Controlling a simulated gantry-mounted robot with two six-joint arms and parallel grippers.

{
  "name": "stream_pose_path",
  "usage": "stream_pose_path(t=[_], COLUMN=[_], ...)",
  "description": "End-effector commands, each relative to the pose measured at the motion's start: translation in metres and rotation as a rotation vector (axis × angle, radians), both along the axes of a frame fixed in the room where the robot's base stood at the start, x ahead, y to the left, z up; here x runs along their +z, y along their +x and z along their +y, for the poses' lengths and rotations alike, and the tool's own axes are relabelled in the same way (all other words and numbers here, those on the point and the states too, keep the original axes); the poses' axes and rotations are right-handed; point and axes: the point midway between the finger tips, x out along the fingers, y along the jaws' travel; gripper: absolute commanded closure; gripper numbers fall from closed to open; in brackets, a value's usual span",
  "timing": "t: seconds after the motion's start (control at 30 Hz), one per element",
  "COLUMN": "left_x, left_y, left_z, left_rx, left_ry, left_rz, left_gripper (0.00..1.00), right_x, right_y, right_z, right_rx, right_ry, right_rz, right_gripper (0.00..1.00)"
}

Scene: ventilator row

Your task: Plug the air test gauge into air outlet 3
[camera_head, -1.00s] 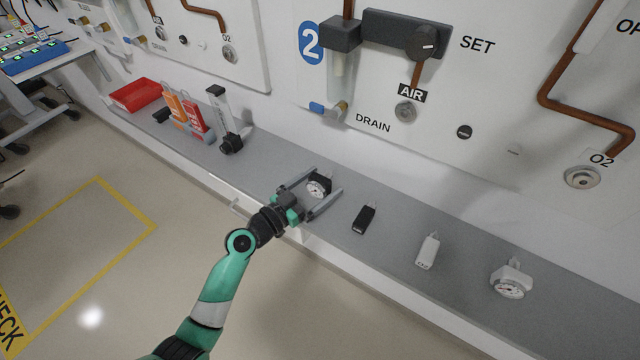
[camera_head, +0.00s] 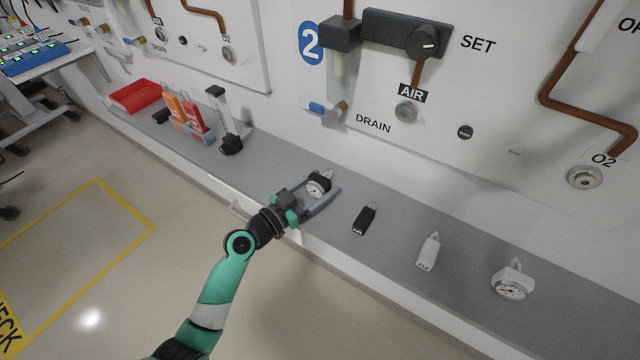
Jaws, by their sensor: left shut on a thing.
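A small gauge with a black body and a white dial (camera_head: 317,187) lies on the grey shelf (camera_head: 270,165). My left gripper (camera_head: 322,190) is shut on this gauge, with one finger on each side of it, at the shelf. A second gauge with a white body (camera_head: 512,283) lies farther right on the shelf. The panel marked 2 has an outlet labelled AIR (camera_head: 407,111), and nothing is plugged into it. I see no panel marked 3. My right gripper is not in view.
A black plug piece (camera_head: 364,219) and a white one (camera_head: 428,251) lie right of my gripper. A flow meter (camera_head: 224,120), orange and red packs (camera_head: 188,113) and a red tray (camera_head: 135,96) stand to the left. An O2 outlet (camera_head: 584,177) is at right.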

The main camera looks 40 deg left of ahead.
Motion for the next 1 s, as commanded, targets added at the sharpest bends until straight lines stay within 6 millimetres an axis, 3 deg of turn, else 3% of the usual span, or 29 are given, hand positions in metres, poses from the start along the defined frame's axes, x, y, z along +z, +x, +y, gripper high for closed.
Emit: stream_pose_path(t=[0.1,0.63,1.0], left_x=[0.000,0.018,0.019], left_y=[0.000,0.000,-0.001], left_z=[0.000,0.000,0.000], left_rx=[0.000,0.000,0.000], left_ry=[0.000,0.000,0.000], left_rz=[0.000,-0.001,-0.001], left_gripper=[1.00,1.00,1.00], right_x=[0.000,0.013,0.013], right_y=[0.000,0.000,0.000], right_z=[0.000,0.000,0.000], right_rx=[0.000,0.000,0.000], right_ry=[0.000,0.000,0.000], right_rz=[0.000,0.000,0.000], right_gripper=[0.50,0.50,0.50])
